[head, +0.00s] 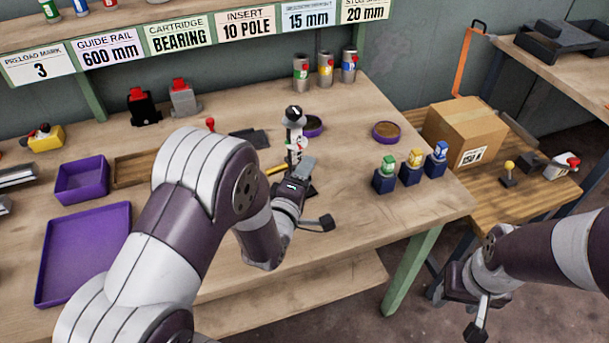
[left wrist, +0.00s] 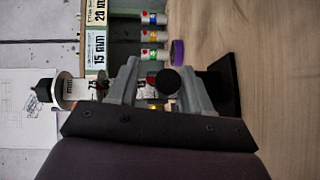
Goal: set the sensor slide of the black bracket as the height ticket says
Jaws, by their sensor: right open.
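The black bracket (left wrist: 225,85) stands on the bench with a post carrying a pale scale with red marks (left wrist: 92,87) and a dark round top. In the head view its upper part (head: 294,122) rises behind my left gripper (head: 300,172), which hides the lower part. In the left wrist view my left gripper's grey fingers (left wrist: 158,85) are spread apart along the post, with a black round knob (left wrist: 168,80) between them; contact is unclear. A ticket reading 15 mm (head: 308,16) has a blurred heading. My right gripper (head: 468,290) is empty near the lower right.
Other tickets, including 10 POLE (head: 247,25) and 20 mm (head: 365,10), line the shelf. Purple trays (head: 85,250) lie left, several colored cans (head: 325,70) behind, and small colored-top blocks (head: 410,172) right. A cardboard box (head: 465,125) stands on the side table. The front right bench top is clear.

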